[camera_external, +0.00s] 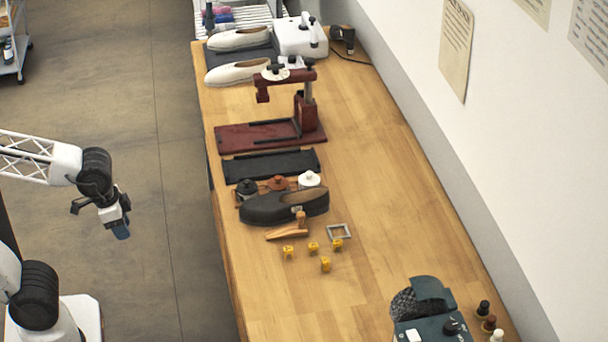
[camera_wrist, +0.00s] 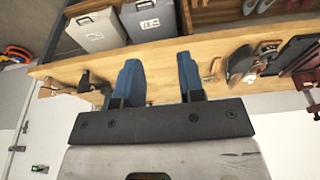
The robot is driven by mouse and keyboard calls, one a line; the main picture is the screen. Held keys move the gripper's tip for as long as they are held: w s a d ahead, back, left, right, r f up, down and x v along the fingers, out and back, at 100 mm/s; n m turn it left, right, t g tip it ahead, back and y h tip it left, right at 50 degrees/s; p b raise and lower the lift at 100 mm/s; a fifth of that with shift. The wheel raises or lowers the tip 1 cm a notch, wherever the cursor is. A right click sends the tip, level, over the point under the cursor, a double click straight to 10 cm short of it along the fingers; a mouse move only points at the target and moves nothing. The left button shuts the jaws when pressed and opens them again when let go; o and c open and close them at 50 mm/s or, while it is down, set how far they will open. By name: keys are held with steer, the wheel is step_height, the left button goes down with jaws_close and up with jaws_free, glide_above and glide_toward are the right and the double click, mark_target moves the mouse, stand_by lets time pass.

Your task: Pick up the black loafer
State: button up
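The black loafer (camera_external: 285,206) lies on the wooden table in the external view, just in front of several small jars. A dark, curved shape that looks like the loafer (camera_wrist: 240,63) shows at the right of the wrist view. My gripper (camera_external: 121,230) is off the left side of the table, well apart from the loafer. In the wrist view my gripper (camera_wrist: 159,78) has its two blue fingers spread, with nothing between them.
A wooden brush-like tool (camera_external: 287,229), yellow cubes (camera_external: 313,247) and a grey square frame (camera_external: 339,231) lie close in front of the loafer. A black mat (camera_external: 271,165) and red press (camera_external: 304,112) stand behind. The table's middle right is clear.

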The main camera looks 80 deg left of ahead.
steer(key=w+a+f+t, duration=0.1)
steer(key=w+a, duration=0.3)
steer(key=w, duration=0.9)
steer(key=w+a+f, duration=0.1)
steer(key=w+a, duration=0.4)
steer(key=w, duration=0.8)
steer(key=w+a+f, duration=0.7)
steer(key=w, duration=0.3)
steer(key=w+a+f+n+t+y, duration=0.1)
steer(key=w+a+f, duration=0.6)
steer(key=w+a, duration=0.1)
steer(key=shift+w+n, duration=0.3)
steer(key=shift+w, duration=0.55)
steer(key=shift+f, duration=0.1)
steer(key=shift+x, duration=1.2)
steer(key=shift+w+f, duration=0.1)
